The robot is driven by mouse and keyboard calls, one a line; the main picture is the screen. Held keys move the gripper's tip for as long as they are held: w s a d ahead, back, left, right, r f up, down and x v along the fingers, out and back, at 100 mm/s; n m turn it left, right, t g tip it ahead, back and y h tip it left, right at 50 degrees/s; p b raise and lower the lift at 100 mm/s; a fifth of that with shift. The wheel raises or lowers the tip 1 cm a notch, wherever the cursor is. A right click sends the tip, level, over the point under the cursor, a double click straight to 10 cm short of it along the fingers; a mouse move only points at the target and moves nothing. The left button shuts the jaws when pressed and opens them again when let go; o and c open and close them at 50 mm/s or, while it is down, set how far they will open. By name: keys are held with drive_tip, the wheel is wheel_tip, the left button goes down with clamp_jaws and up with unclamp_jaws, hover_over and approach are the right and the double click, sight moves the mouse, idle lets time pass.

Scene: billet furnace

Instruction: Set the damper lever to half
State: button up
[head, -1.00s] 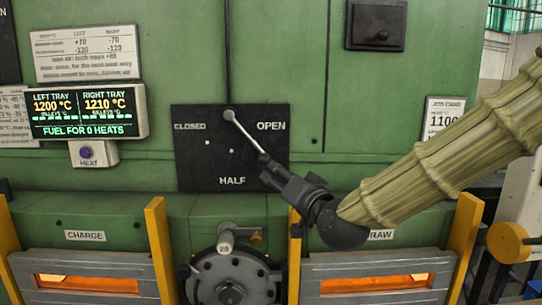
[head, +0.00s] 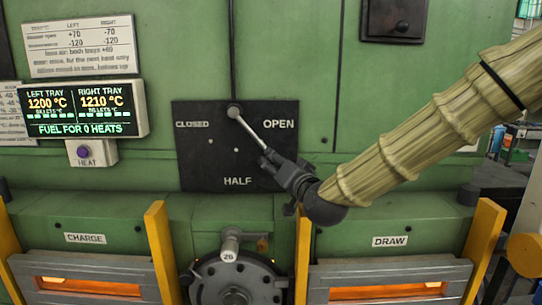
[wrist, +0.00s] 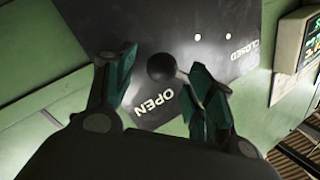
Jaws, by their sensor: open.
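The black damper panel (head: 195,165) on the green furnace front is marked CLOSED at left, HALF at bottom and OPEN at right. The damper lever (head: 250,131) runs from a round grey pivot at the panel's top centre down to the right, on the OPEN side. My gripper (head: 277,164) is at the lever's lower end, which it hides in the head view. In the wrist view the lever's dark ball knob (wrist: 161,67) lies between the spread green-padded fingers of my gripper (wrist: 162,72). Whether either finger touches it I cannot tell.
A temperature display (head: 85,110) and a HEAT button box (head: 91,152) are left of the panel. Below are a handwheel (head: 235,280), yellow posts (head: 164,250) and glowing CHARGE and DRAW doors. The panel face left of the lever is clear.

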drive_tip(key=shift+p+x, duration=0.6)
drive_tip(key=shift+x, duration=1.2)
drive_tip(key=shift+s+a, duration=0.1)
clamp_jaws()
